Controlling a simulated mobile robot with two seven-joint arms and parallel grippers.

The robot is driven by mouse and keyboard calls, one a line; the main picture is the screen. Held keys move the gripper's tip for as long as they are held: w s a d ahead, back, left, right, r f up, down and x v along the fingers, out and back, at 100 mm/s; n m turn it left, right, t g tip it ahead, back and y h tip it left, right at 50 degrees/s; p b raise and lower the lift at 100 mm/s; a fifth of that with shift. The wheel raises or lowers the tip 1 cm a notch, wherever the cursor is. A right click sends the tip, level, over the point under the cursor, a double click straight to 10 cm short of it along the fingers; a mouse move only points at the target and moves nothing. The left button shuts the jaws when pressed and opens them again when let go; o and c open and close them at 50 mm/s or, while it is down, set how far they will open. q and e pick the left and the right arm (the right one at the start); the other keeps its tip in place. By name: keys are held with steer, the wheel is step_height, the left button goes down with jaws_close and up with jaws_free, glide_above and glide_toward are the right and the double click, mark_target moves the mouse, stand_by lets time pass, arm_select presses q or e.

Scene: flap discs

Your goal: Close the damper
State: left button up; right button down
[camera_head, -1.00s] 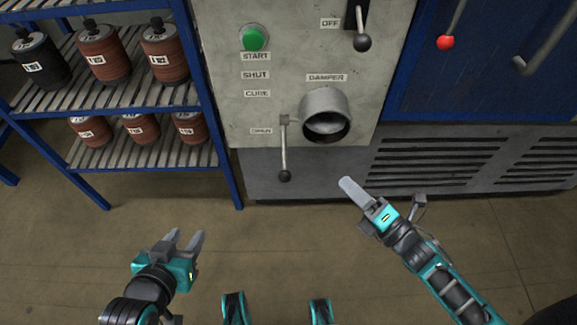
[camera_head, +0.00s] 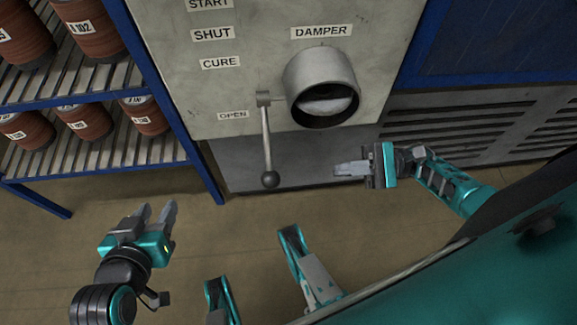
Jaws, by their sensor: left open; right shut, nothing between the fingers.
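The damper (camera_head: 318,78) is a grey round duct stub on the panel, with a pale flap showing inside its mouth. Its lever (camera_head: 266,140) hangs down from a pivot at the duct's left and ends in a dark ball knob (camera_head: 270,180). The pivot is near the OPEN label (camera_head: 233,115); the SHUT (camera_head: 212,34) and CURE (camera_head: 220,63) labels are above. My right gripper (camera_head: 340,170) is shut and empty, to the right of the knob and apart from it, pointing left. My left gripper (camera_head: 156,210) is open and empty, low at the left.
A blue shelf rack (camera_head: 158,85) with several reddish-brown spools stands left of the panel. A blue door (camera_head: 500,45) and grey louvred base (camera_head: 470,130) are at the right. The floor (camera_head: 215,235) in front is clear.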

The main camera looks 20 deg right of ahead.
steer(key=shift+s, duration=0.1)
steer(key=shift+a+r, duration=0.1)
steer(key=shift+a, duration=0.05)
steer(key=s+r+x, duration=0.1)
steer(key=r+x, duration=0.1)
steer(key=x, duration=1)
steer(key=shift+r, duration=0.3)
steer(key=shift+s, duration=0.1)
